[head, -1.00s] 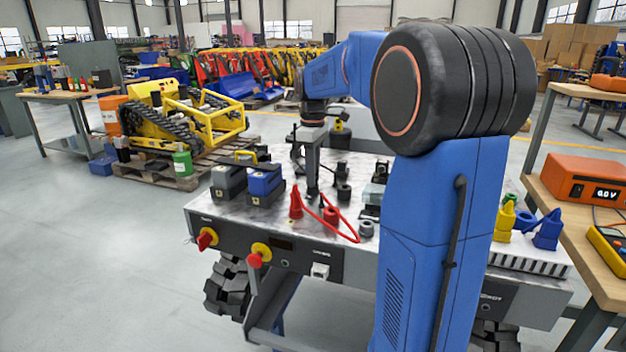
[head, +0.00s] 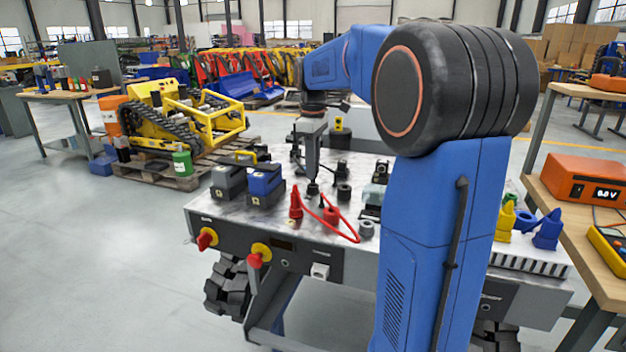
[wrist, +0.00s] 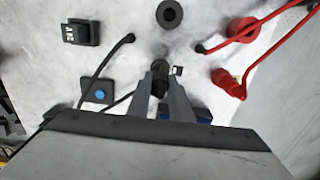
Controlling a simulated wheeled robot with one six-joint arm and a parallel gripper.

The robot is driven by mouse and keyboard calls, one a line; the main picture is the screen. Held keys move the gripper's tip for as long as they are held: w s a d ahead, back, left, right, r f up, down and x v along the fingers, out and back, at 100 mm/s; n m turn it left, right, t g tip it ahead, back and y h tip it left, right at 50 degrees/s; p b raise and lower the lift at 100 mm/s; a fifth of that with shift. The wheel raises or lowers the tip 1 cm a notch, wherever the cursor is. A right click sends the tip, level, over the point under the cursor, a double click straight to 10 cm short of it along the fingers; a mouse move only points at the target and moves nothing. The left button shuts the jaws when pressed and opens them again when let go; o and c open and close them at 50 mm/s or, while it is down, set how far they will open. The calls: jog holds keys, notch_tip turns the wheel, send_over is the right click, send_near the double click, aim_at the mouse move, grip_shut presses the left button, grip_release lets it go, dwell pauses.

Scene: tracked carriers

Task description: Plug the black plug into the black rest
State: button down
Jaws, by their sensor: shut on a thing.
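My gripper (wrist: 160,84) is shut on the black plug (wrist: 159,66), whose dark body shows between the fingertips. In the head view my gripper (head: 312,178) points down over the bench, with the dark plug (head: 312,188) just below the fingers. I cannot tell whether the plug touches the bench. The black rest, a round ring with a hole (wrist: 170,13), stands apart from the plug, at the top of the wrist view. In the head view it is the black rest (head: 344,191) right of the gripper. A black lead (wrist: 104,66) runs behind the gripper.
A red plug (wrist: 228,86) with a red lead and a red rest (wrist: 243,29) stand to the right. A grey ring (head: 366,229) is near the bench's front. A black "24V" block (wrist: 82,33) and a box with a blue spot (wrist: 97,91) lie left.

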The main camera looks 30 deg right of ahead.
jog(key=shift+r, duration=0.25)
jog(key=shift+r, duration=1.7)
